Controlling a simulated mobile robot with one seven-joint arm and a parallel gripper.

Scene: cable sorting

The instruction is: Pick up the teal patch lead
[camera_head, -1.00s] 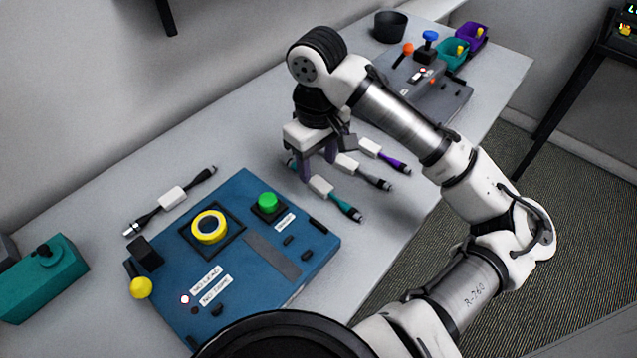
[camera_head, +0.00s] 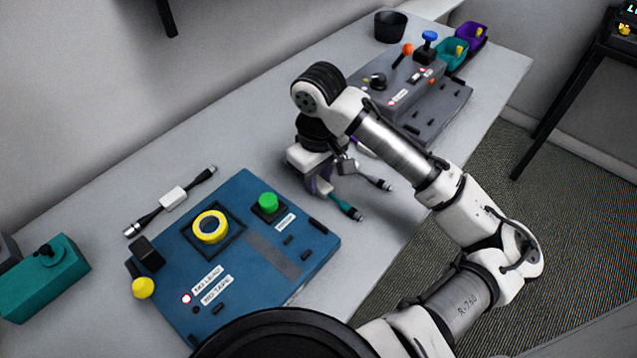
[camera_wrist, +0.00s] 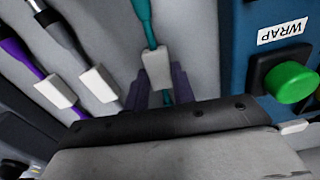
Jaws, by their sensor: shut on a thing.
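The teal patch lead (camera_head: 345,207) lies beside the right rear corner of the blue panel, its near end poking out from under my gripper (camera_head: 322,187). In the wrist view the teal lead (camera_wrist: 143,22) runs up and down the picture, with a white block (camera_wrist: 157,68) around its middle. My gripper (camera_wrist: 157,92) is shut on the lead at or just by this block, one purple finger on each side. I cannot tell whether the lead is clear of the table. My wrist hides much of the lead in the head view.
A grey lead (camera_head: 378,183) and a purple lead (camera_wrist: 27,60) lie close alongside. The blue panel (camera_head: 300,268) with its green button (camera_head: 268,203) is on the other side. A black-and-white lead (camera_head: 172,199) lies behind the panel. A grey panel (camera_head: 440,115) stands farther back.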

